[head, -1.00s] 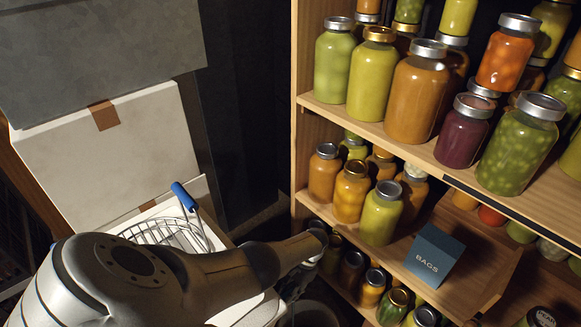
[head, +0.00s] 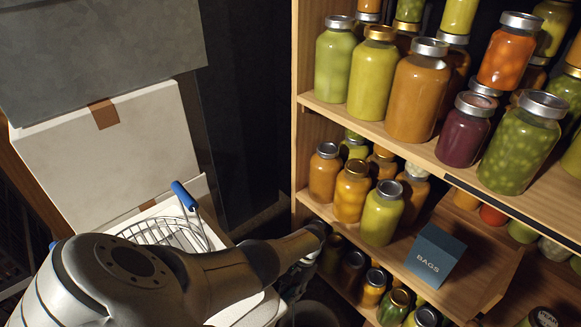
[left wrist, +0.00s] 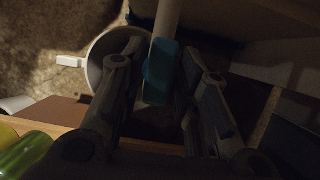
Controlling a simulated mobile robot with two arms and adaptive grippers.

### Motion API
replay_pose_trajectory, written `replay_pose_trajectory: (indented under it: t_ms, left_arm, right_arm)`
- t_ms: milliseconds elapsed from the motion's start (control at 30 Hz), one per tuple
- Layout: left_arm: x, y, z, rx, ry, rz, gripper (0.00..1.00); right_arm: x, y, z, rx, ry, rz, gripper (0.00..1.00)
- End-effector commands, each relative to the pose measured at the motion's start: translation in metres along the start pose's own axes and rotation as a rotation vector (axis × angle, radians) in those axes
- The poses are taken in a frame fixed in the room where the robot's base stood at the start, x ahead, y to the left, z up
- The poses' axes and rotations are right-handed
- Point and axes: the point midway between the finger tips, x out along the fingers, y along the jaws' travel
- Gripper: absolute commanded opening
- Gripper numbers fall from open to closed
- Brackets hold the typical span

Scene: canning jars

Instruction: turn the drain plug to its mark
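My left gripper (left wrist: 160,62) shows in the left wrist view with its two fingers apart. A teal piece (left wrist: 160,75) on the end of a white bar or pipe (left wrist: 167,18) lies between the fingers. It may be the drain plug, but the picture is too dark to be sure, and no mark can be made out. I see a narrow gap on the left of the teal piece; the right finger is close, and contact cannot be told. In the head view the left gripper (head: 296,277) is dark, low beside the shelf, partly hidden by my arm. My right gripper is not shown.
Wooden shelves with many filled jars (head: 415,92) stand to the right, with a blue BAGS box (head: 435,255). A wire basket with a blue handle (head: 185,196) is behind my left arm. A round grey container (left wrist: 100,58) is beside the fingers.

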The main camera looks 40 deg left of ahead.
Motion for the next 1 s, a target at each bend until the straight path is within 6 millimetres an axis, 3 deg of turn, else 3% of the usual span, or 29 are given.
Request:
replay_pose_trajectory:
  t_ms: [567,800,1000]
  left_arm:
    - [-0.008,-0.001,-0.001,0.003,0.002,-0.001,0.43]
    - [-0.032,-0.001,0.000,0.003,0.002,-0.003,0.43]
    - [-0.070,-0.001,-0.001,0.003,0.004,-0.002,0.43]
  right_arm:
    - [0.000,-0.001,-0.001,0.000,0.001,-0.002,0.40]
    - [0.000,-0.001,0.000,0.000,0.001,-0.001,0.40]
    - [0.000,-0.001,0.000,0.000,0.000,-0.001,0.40]
